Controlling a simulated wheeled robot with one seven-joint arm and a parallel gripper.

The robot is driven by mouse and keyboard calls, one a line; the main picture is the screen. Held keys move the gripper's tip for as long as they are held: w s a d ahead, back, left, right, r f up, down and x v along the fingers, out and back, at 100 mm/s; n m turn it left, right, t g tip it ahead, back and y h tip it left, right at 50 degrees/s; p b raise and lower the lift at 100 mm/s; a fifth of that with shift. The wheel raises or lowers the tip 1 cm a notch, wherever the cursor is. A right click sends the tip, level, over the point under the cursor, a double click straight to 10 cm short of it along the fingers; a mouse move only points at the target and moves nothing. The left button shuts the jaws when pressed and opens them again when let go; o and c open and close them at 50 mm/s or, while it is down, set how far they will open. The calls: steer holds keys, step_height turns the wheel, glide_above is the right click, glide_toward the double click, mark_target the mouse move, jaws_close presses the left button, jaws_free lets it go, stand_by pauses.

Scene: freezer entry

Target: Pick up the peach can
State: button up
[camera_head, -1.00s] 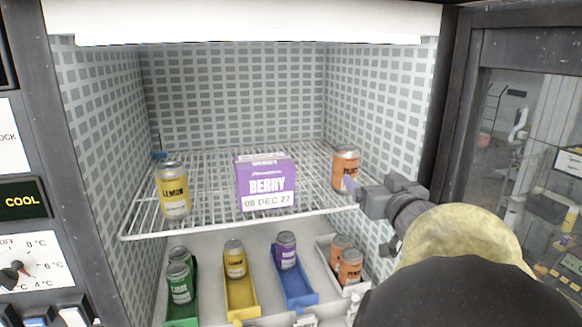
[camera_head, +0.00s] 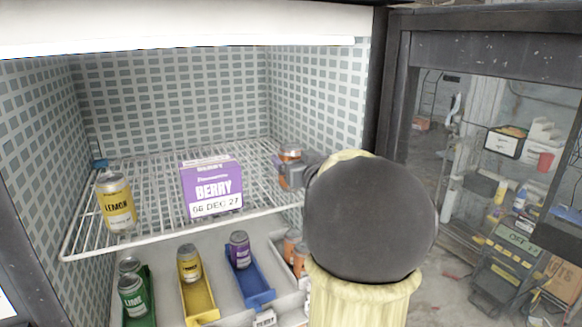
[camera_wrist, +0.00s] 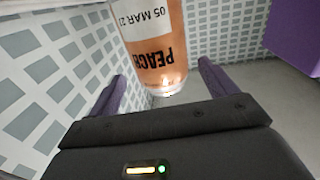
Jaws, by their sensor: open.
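The orange peach can (camera_head: 291,156) stands at the right end of the upper wire rack, partly hidden behind my gripper (camera_head: 284,172). In the wrist view the peach can (camera_wrist: 157,45) appears upside down, its label reading PEACH and 05 MAR. My gripper also shows in the wrist view (camera_wrist: 163,85), with its purple fingers apart, one on each side of the can's near end. A gap shows between the can and each finger. My gripper is open and not closed on the can.
The purple BERRY box (camera_head: 211,188) stands left of the peach can on the rack, with a yellow LEMON can (camera_head: 117,203) farther left. Coloured bins with cans sit below, including a blue bin (camera_head: 258,293). The freezer's right wall (camera_head: 325,105) is close to my gripper.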

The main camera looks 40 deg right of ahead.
steer(key=shift+w, duration=0.1)
steer(key=shift+w+r+p, duration=0.15)
steer(key=shift+w+p, duration=0.2)
steer(key=shift+w, duration=0.15)
steer(key=p+x, duration=0.1)
steer(key=x, duration=0.3)
steer(key=shift+w+d+p, duration=0.1)
steer(key=shift+w+p, duration=0.05)
steer(key=shift+p, duration=0.25)
steer(key=shift+c, duration=0.5)
steer(key=c, duration=1.2)
steer(key=shift+r, duration=0.2)
step_height(320, 180, up, 10)
steer(key=shift+f+p, duration=0.15)
steer(key=shift+p, duration=0.2)
